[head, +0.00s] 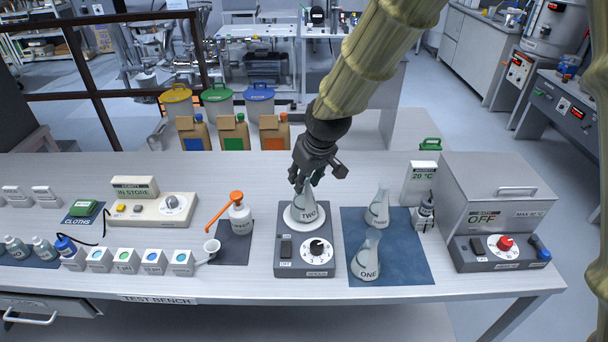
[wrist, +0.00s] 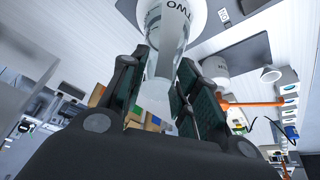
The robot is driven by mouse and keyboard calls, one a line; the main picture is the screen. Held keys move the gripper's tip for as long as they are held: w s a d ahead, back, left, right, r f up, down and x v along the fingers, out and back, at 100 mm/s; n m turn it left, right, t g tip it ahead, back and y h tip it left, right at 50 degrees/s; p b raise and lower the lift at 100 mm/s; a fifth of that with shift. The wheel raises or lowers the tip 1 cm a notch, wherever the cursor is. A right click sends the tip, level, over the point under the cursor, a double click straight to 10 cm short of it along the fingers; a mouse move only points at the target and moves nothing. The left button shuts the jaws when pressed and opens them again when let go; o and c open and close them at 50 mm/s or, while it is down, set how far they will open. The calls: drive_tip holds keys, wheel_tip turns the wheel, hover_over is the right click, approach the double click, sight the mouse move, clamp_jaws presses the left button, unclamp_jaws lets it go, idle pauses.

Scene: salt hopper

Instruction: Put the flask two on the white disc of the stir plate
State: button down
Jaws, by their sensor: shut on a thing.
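Flask two (head: 304,212), a clear conical flask labelled TWO, stands upright over the white disc (head: 292,222) of the stir plate (head: 290,262). Its base appears to rest on the disc. My gripper (head: 305,182) is above it, shut on its neck. In the wrist view the flask (wrist: 172,40) is between the two finger pads (wrist: 158,95), with the white disc (wrist: 212,14) around its base. The fingers hide part of the neck in the head view.
A blue mat (head: 400,272) right of the stir plate holds flask ONE (head: 367,258) and another flask (head: 377,208). A bottle with an orange lever (head: 240,218) stands to the left. A grey bath marked OFF (head: 490,200) is at the right.

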drive_tip(key=shift+f, duration=0.3)
drive_tip(key=c, duration=1.1)
unclamp_jaws()
drive_tip(key=shift+o, duration=0.2)
drive_tip(key=b+v, duration=0.2)
drive_tip(key=v, duration=1)
drive_tip(key=shift+b, duration=0.3)
